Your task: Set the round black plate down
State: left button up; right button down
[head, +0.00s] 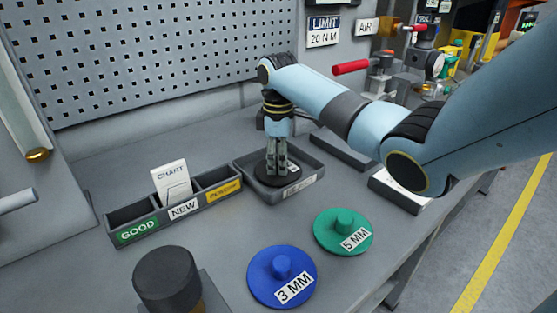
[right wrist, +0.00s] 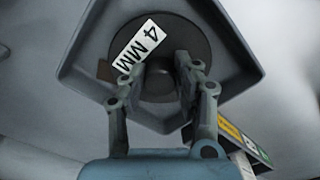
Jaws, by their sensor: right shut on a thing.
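The round black plate (head: 265,176) is in the shallow grey tray (head: 310,188) in the head view. Its white 4 MM label shows in the right wrist view, where the plate (right wrist: 195,38) lies inside the tray walls (right wrist: 240,55). My right gripper (head: 277,168) points straight down over the tray and is shut on the plate's central knob (right wrist: 158,85). The plate looks level; I cannot tell whether it touches the tray floor. My left gripper is not in view.
A blue 3 MM plate (head: 270,290) and a green 5 MM plate (head: 328,236) lie on the bench in front. A sectioned box (head: 150,228) with GOOD and NEW labels and a chart card stands left of the tray. A dark cylinder (head: 168,280) stands front left.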

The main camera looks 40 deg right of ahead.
jog(key=c, duration=1)
grip_release()
notch_tip(320, 180, up, 12)
jog(key=shift+r, duration=0.1)
